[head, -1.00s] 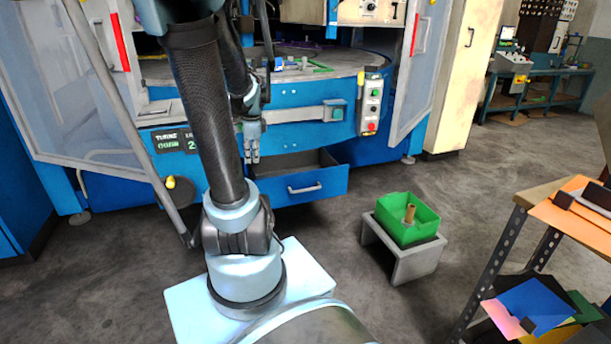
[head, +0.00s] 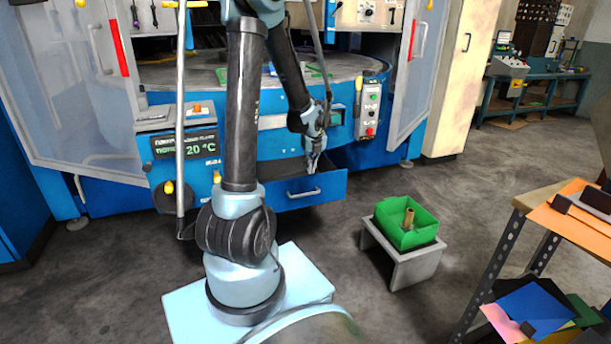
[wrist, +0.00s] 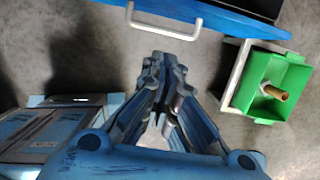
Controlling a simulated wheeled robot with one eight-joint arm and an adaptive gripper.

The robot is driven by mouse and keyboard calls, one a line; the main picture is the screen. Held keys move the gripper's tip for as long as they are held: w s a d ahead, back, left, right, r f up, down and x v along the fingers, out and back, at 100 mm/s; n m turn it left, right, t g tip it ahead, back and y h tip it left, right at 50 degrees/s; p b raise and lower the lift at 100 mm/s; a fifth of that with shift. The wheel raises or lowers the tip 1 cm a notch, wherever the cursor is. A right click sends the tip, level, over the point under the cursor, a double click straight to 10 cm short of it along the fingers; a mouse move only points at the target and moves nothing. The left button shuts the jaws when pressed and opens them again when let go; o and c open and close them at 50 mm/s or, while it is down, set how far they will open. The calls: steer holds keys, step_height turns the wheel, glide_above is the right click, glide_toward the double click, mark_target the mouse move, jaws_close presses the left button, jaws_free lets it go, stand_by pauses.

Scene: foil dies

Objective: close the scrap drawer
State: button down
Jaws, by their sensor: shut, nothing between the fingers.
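The scrap drawer (head: 330,186) is blue with a grey bar handle (head: 303,194) and stands pulled out below the blue machine, its dark inside partly showing. My gripper (head: 313,168) points down, shut and empty, and overlaps the top edge of the drawer front in the head view. In the wrist view the shut fingertips (wrist: 165,62) lie just below the handle (wrist: 160,28) in the picture, with floor showing between them. The drawer front (wrist: 225,22) runs along the top there. No contact with the drawer can be made out.
A green bin (head: 407,222) with a brown cylinder stands on a small grey stand (head: 402,264) to the right of the drawer; it also shows in the wrist view (wrist: 262,88). A shelf rack (head: 505,255) is at the far right. The floor between is clear.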

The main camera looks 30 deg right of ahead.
mark_target(305, 177)
steer(key=w+f, duration=0.1)
steer(key=f, duration=0.2)
steer(key=w+f, duration=0.2)
steer(key=f, duration=0.1)
steer(key=w+d+f, duration=0.1)
steer(key=w+f, duration=0.1)
steer(key=f, duration=0.1)
steer(key=shift+f, duration=0.2)
steer(key=shift+w+d, duration=0.2)
steer(key=shift+w, duration=0.4)
